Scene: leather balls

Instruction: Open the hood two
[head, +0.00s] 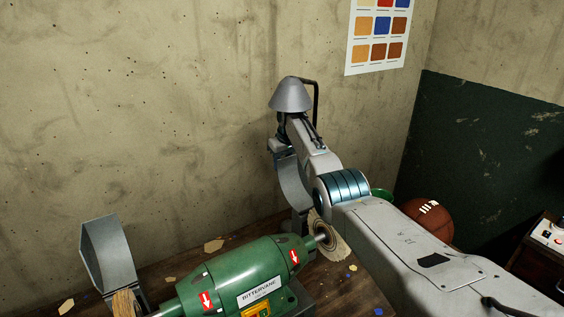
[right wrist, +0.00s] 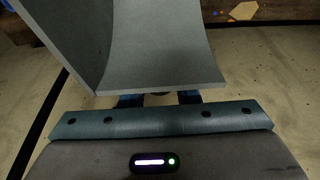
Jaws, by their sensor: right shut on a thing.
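A green polishing machine (head: 235,280) sits on the wooden bench, with a grey curved hood at each end. The right-hand hood (head: 294,188) stands upright behind the machine's right shaft and buffing wheel (head: 328,240). My right arm reaches over to the top of this hood. In the right wrist view, the hood (right wrist: 150,45) fills the upper middle, and the blue fingertips of my right gripper (right wrist: 160,98) meet its edge, shut on it. The fingertips are partly hidden under the hood plate. The left-hand hood (head: 108,255) stands above a bristly wheel (head: 126,303). My left gripper is out of view.
A grey cone-shaped lamp (head: 290,96) is close to my right wrist at the wall. A brown leather football (head: 430,219) lies to the right, behind my arm. Scraps (head: 214,245) lie on the bench. A colour chart (head: 378,38) hangs on the wall.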

